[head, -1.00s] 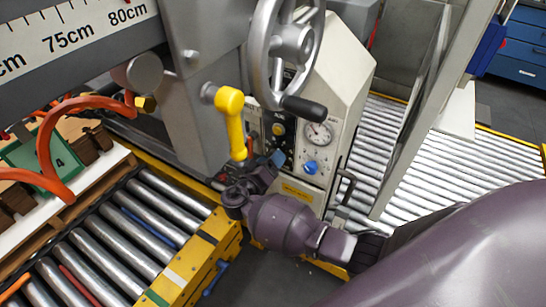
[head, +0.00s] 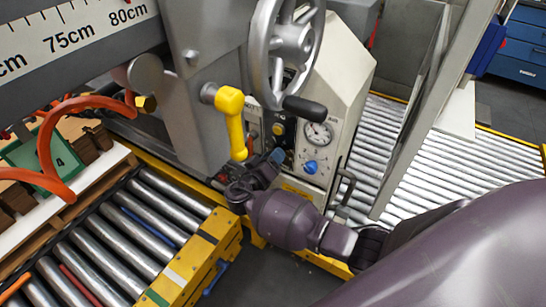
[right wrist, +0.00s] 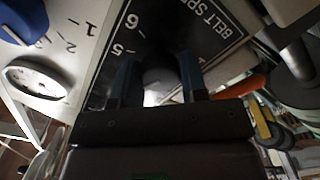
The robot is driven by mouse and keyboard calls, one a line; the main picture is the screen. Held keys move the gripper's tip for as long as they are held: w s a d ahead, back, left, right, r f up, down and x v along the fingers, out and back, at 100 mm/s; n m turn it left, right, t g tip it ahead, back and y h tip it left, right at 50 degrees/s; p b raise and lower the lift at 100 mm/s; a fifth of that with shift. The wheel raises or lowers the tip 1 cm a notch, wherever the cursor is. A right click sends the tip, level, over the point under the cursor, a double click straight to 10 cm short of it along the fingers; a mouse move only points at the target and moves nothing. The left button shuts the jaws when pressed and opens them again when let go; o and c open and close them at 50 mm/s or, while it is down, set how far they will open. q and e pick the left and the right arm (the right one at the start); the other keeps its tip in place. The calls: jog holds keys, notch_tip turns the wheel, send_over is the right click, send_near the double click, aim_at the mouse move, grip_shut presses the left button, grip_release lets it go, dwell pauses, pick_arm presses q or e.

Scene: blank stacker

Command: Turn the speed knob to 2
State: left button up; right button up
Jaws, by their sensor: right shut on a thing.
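In the head view my right gripper (head: 276,158) is at the lower part of the black panel and covers the knob there. The knob's pointer is too dark to read. My left gripper is not in view.
A round gauge (head: 318,134) and a blue knob (head: 310,167) sit just right of the gripper. A yellow crank handle (head: 234,125) hangs close on its left. A handwheel (head: 262,60) with a black grip (head: 304,109) is above. A roller conveyor (head: 150,215) runs at left.

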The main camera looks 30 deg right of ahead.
pick_arm(q)
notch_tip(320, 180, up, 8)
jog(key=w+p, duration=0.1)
jog(key=p, duration=0.5)
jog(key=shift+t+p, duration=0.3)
pick_arm(e)
jog(key=shift+n, duration=8.8)
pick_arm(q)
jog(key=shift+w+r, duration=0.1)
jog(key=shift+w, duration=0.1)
pick_arm(e)
jog(key=o, duration=0.9)
jog(key=shift+o, duration=0.2)
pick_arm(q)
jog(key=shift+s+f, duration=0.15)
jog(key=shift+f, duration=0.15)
pick_arm(e)
jog(key=v, duration=1.1)
